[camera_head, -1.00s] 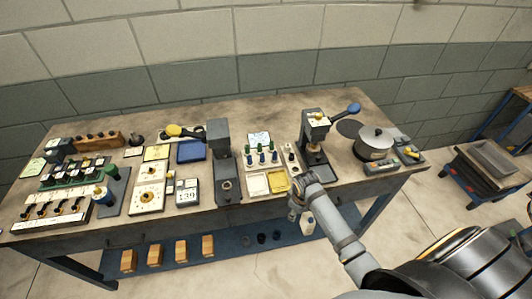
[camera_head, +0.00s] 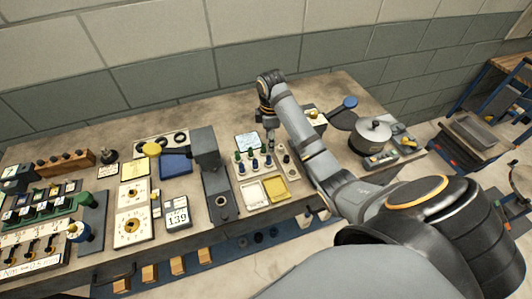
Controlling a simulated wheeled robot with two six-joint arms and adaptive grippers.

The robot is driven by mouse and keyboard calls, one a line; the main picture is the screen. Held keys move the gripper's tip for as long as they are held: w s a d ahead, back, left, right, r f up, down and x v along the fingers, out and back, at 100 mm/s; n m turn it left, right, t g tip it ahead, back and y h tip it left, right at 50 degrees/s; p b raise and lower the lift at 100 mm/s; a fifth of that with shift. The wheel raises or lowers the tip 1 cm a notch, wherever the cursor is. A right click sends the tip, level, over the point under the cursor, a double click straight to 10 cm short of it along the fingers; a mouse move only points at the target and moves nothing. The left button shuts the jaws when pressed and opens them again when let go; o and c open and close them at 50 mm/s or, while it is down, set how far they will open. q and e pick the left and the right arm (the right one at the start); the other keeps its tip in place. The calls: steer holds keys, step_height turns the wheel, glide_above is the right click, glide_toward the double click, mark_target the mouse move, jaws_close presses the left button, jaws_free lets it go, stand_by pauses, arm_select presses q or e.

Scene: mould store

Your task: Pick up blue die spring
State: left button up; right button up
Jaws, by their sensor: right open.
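Small blue die springs (camera_head: 255,164) stand upright in a row on a pale rack (camera_head: 247,177) near the middle of the bench in the head view. Green ones (camera_head: 249,151) stand in a row just behind them. My right gripper (camera_head: 271,142) points down over the back right part of this rack, close to the right-hand springs. It is open, with nothing seen between its fingers. Its tips are small here, and I cannot tell whether they touch a spring. My left gripper is not in view.
A white tray (camera_head: 250,194) and a yellow tray (camera_head: 275,189) lie in front of the rack. A grey press (camera_head: 214,182) stands close on its left.

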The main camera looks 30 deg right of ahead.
mark_target(269, 157)
steer(key=f+b, duration=0.4)
steer(key=shift+s+a+f, duration=0.1)
steer(key=shift+s+f, duration=0.1)
steer(key=shift+f, duration=0.2)
steer(key=shift+w+f+b, duration=0.15)
steer(key=shift+f+b, duration=0.1)
steer(key=shift+b, duration=0.05)
steer(key=shift+w+f, duration=0.1)
steer(key=shift+f, duration=0.05)
steer(key=shift+f+b, duration=0.45)
steer(key=shift+b, duration=0.15)
step_height(269, 157, down, 3)
steer(key=shift+a+f+b, duration=0.15)
steer(key=shift+f+b, duration=0.05)
steer(key=shift+b, duration=0.55)
steer(key=shift+f, duration=0.15)
steer(key=shift+s, duration=0.2)
steer(key=c, duration=0.3)
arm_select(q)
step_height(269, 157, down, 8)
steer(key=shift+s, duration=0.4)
arm_select(e)
jaws_close()
